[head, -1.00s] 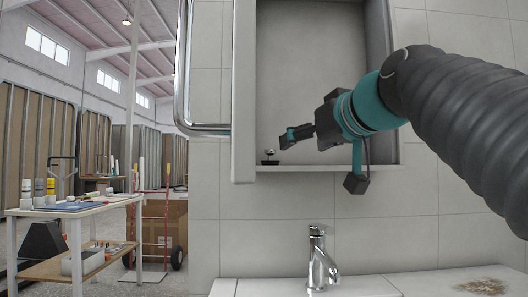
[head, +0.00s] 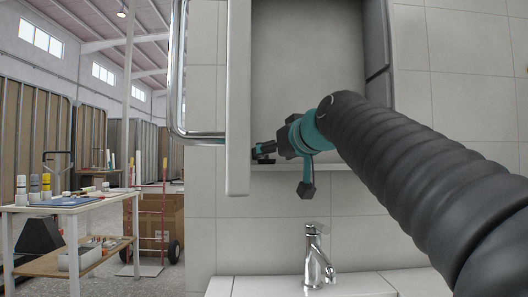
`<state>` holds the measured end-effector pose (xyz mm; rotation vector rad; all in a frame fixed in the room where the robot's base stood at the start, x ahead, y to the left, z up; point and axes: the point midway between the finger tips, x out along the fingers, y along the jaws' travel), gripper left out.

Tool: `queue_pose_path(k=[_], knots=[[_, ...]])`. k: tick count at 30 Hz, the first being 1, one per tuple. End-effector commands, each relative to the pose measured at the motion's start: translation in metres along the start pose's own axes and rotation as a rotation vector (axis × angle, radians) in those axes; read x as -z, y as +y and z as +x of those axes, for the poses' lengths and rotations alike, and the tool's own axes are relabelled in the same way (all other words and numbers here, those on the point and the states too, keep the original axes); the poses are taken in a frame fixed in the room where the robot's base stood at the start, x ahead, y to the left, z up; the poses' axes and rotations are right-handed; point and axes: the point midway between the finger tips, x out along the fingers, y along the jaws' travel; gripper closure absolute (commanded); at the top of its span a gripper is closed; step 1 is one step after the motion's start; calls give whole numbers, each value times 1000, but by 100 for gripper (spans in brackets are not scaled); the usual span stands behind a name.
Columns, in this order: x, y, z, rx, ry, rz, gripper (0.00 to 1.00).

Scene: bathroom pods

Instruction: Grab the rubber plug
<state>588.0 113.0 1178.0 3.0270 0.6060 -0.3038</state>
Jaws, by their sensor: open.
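The rubber plug (head: 264,160) sits on the bottom of the wall cabinet (head: 308,80), near its left side. Only its dark base shows; my gripper hides its metal knob. My gripper (head: 261,149) is open, with its fingers at the plug, pointing left. From this angle I cannot tell whether the fingers touch the plug or surround its knob.
The cabinet's open door edge (head: 238,100) stands just left of my fingers. A chrome rail (head: 174,75) is further left. A tap (head: 317,255) and white basin top (head: 260,287) are below. The cabinet's right wall is beside my arm.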

Motion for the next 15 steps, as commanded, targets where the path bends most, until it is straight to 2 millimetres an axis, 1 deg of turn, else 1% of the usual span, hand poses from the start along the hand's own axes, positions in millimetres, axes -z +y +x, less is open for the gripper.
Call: queue_pose_path(k=[1, 4, 6, 12, 14, 15], knots=[[0, 0, 9, 2, -3, 0, 28], [1, 0, 21, 2, -2, 0, 28], [1, 0, 24, 1, 0, 0, 28], [0, 0, 24, 0, 0, 0, 28], [0, 0, 24, 0, 0, 0, 43], [0, 0, 24, 0, 0, 0, 53]])
